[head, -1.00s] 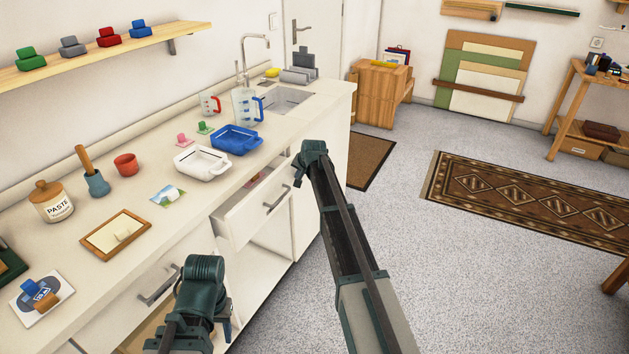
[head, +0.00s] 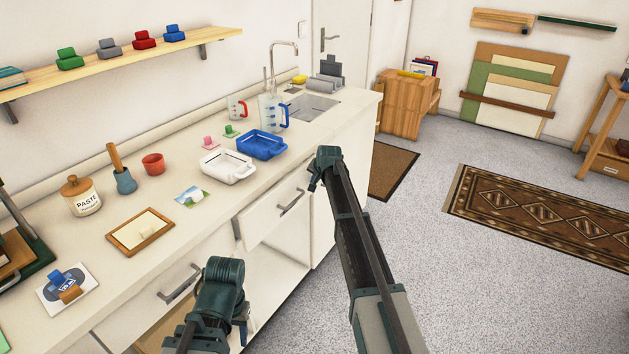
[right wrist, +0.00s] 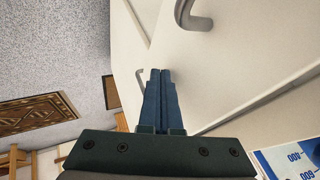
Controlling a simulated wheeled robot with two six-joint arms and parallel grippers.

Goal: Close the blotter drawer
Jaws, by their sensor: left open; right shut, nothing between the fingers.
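A white drawer (head: 264,222) under the middle of the counter stands slightly out at its left side, and its inside is hidden. It has a grey bar handle (head: 292,202). No label shows whether it is the blotter drawer. My right gripper (head: 315,184) is shut and empty, beside the right end of this drawer's front; whether it touches is unclear. In the right wrist view its blue fingers (right wrist: 160,95) are together near pale cabinet fronts. My left gripper (head: 242,332) is open and empty, low in front of the cabinet, right of another drawer's handle (head: 180,283).
The counter holds a white tray (head: 228,167), a blue tray (head: 262,145), a measuring jug (head: 270,112), a paste jar (head: 82,196) and a framed board (head: 140,232). Open cabinet space lies below the middle drawer. The floor to the right is free around the patterned rug (head: 540,215).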

